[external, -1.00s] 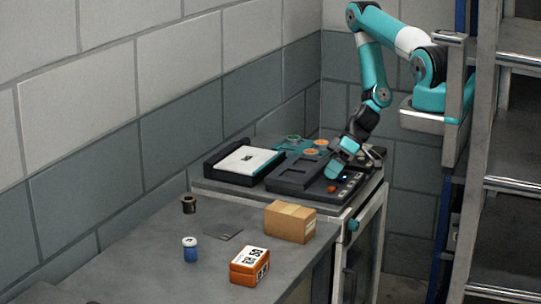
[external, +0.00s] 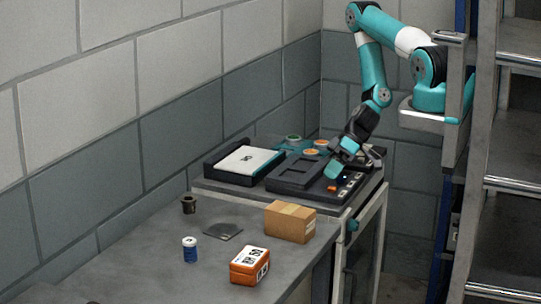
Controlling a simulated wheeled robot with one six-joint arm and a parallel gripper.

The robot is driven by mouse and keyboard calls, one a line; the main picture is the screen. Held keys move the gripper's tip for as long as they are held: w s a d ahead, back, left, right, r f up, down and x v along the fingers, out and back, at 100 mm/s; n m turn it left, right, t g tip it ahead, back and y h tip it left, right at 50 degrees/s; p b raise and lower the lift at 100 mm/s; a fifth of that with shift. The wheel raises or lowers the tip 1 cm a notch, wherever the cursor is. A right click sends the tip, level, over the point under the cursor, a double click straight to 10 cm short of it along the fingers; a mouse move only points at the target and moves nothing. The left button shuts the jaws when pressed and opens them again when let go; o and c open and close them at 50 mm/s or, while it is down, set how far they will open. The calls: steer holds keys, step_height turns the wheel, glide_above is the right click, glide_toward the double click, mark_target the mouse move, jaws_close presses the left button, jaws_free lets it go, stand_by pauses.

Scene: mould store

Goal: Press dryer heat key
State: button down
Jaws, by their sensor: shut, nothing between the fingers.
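The dryer's dark control panel (external: 304,176) lies on top of the cabinet at the back right. Small keys (external: 349,181) run along its right side, with a blue-lit spot and an orange-red button (external: 332,188) near its front. Which key is the heat key cannot be read at this size. My gripper (external: 331,174) is shut and empty, its tip pointing down at the panel, left of the key row and behind the orange-red button. Whether the tip touches the panel cannot be told.
A black tray with a white block (external: 250,160) sits left of the panel. A cardboard box (external: 290,222), an orange box (external: 249,266), a blue jar (external: 190,249), a dark cup (external: 188,205) and a flat dark plate (external: 222,231) stand on the grey bench. Metal shelving (external: 510,190) stands right.

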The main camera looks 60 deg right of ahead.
mark_target(331, 187)
steer(key=shift+f+b, duration=0.45)
steer(key=shift+f+b, duration=0.45)
steer(key=shift+f, duration=0.05)
stand_by(0.5)
steer(key=shift+r, duration=0.2)
steer(key=shift+r+p, duration=0.7)
steer(key=shift+r, duration=0.1)
steer(key=shift+r, duration=0.1)
step_height(331, 187, up, 6)
steer(key=p, duration=0.4)
